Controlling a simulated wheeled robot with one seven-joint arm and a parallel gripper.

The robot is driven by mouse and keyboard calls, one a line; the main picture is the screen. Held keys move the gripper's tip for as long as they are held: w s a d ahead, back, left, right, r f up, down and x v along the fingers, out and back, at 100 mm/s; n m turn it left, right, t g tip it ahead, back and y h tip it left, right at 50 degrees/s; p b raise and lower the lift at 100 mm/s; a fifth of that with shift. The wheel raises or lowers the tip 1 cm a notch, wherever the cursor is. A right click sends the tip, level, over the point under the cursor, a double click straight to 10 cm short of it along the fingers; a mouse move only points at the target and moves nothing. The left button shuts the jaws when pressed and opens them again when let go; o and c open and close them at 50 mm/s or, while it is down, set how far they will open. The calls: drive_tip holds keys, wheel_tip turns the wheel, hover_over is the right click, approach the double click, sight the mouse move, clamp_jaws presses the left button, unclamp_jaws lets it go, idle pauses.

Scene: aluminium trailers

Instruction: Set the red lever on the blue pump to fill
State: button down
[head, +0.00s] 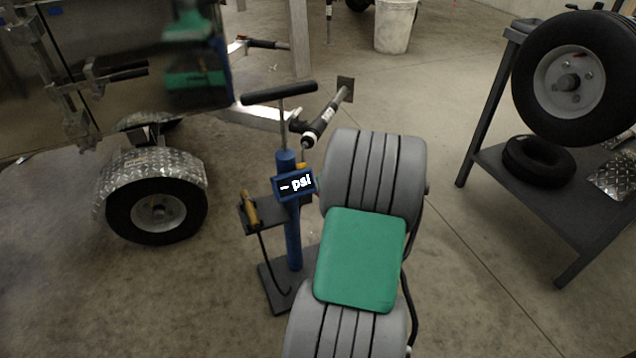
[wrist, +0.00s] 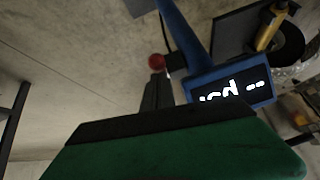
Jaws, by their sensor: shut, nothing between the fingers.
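The blue pump (head: 292,235) stands upright on a dark base in the middle of the head view, with a black T-handle (head: 280,93) on top. Its display (head: 294,185) reads "-- psi". In the wrist view the blue column (wrist: 186,35) and the display (wrist: 228,92) appear upside down. The red lever's round knob (wrist: 156,61) shows beside the column there; I cannot make it out in the head view. My gripper (wrist: 158,78) is shut and empty, its fingertips just short of the knob or against it; I cannot tell which. My arm hides the gripper in the head view.
A yellow-handled hose piece (head: 250,208) rests on the pump's side shelf. A trailer wheel (head: 157,212) with a diamond-plate fender stands left. A dark stand (head: 530,195) with tyres is at right. A white bucket (head: 394,27) stands behind. Floor between pump and stand is clear.

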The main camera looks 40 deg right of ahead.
drive_tip(key=f, duration=0.1)
drive_tip(key=s+f, duration=0.1)
drive_tip(key=shift+s+a+f, duration=0.3)
drive_tip(key=shift+a, duration=0.05)
drive_tip(key=shift+w+d+r, duration=0.25)
drive_tip(key=shift+w+r, duration=0.1)
drive_tip(key=shift+w, duration=0.25)
